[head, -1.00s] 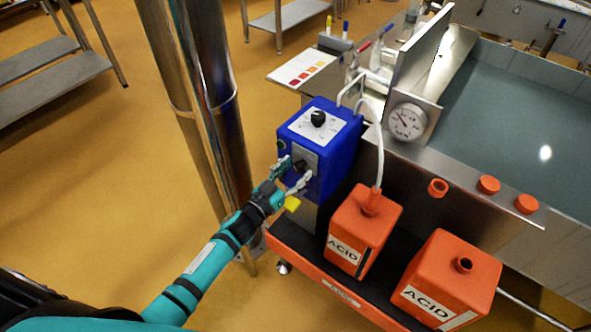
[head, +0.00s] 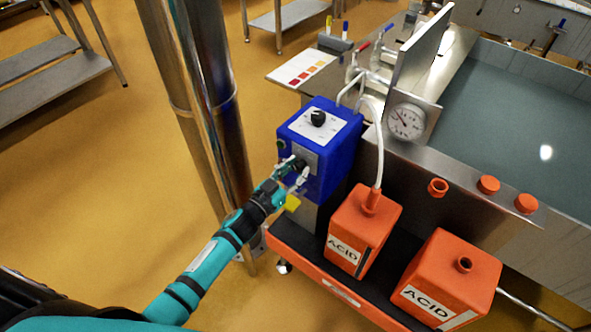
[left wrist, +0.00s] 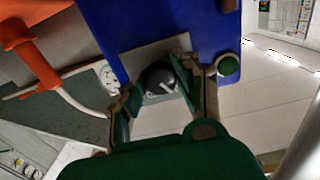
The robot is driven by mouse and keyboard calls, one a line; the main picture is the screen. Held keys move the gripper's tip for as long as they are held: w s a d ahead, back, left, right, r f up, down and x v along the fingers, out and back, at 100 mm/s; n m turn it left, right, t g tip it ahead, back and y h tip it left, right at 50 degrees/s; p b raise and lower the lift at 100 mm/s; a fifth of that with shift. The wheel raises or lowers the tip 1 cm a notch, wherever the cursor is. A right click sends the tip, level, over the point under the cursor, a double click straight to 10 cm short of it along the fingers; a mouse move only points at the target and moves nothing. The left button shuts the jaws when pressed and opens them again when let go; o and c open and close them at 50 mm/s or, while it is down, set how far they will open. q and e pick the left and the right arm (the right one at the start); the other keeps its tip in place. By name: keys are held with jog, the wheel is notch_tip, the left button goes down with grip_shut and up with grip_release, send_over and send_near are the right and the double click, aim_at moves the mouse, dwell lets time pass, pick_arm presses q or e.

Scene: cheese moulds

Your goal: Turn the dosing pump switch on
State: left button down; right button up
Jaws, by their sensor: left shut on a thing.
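The dosing pump (head: 333,150) is a blue box at the edge of the steel vat. Its switch is a dark round knob with a white pointer line on a grey plate on the front face; it shows in the left wrist view (left wrist: 160,79). My left gripper (head: 297,170) is at this front face, its fingers on either side of the switch, shut on it. In the head view the fingers partly cover the switch. A second black knob (head: 318,118) sits on the pump's top dial plate. My right gripper is not in view.
Two orange acid canisters (head: 361,228) (head: 447,277) stand on a black-topped orange base right of the pump. A steel column (head: 205,110) rises left of the pump. A green button (left wrist: 229,66) is beside the switch.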

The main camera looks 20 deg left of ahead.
pick_arm(q)
jog(key=shift+m, duration=0.3)
jog(key=m, duration=0.4)
jog(key=shift+m+b, duration=0.4)
jog(key=m+b, duration=0.1)
jog(key=m, duration=0.5)
jog(key=shift+m, duration=0.3)
jog(key=c, duration=0.9)
grip_release()
jog(key=shift+c, duration=0.2)
